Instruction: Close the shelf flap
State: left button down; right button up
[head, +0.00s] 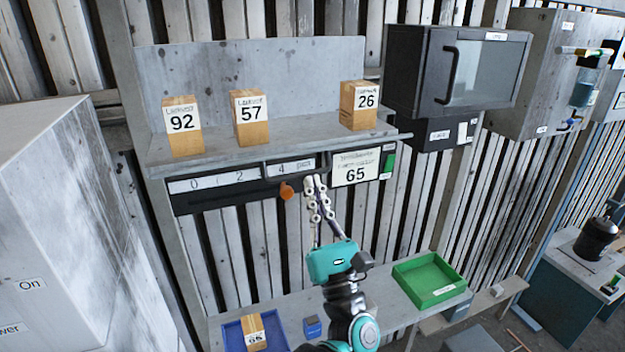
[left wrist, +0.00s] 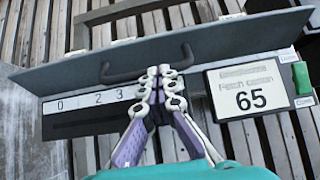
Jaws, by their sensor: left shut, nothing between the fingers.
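The shelf flap appears as a grey board (head: 305,128), lying roughly level along the shelf front in the head view. In the left wrist view its outer or lower face (left wrist: 238,42) shows a dark bar handle (left wrist: 125,70). My left gripper (head: 314,181) is shut and empty, pointing up just below the board's front edge. My right gripper is not in view.
Boxes marked 92 (head: 182,127), 57 (head: 250,120) and 26 (head: 358,107) stand on the shelf. Below hang a dark number panel (head: 225,196), an orange knob (head: 287,190) and a 65 sign (head: 355,170) beside a green button (head: 388,163). A green tray (head: 428,297) sits lower right.

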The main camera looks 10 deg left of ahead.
aim_at(311, 150)
pick_arm(q)
notch_tip(311, 150, up, 7)
jog(key=g+h+p, duration=0.2)
jog(key=g+p, duration=0.1)
jog(key=p, duration=0.4)
jog(key=g+h+p, duration=0.2)
jog(key=g+p, duration=0.1)
jog(key=p, duration=0.5)
jog(key=shift+s+d+g+h, duration=0.1)
jog(key=shift+s+g+h, duration=0.05)
jog(key=shift+g+h, duration=0.2)
jog(key=shift+w+a+r+p, duration=0.1)
jog(key=shift+w+r+p, duration=0.05)
jog(key=shift+r+p, duration=0.3)
jog(key=shift+w+a+r+p, duration=0.1)
jog(key=shift+w+r+p, duration=0.05)
jog(key=shift+r+p, duration=0.3)
jog(key=shift+f, duration=0.1)
dwell(0.5)
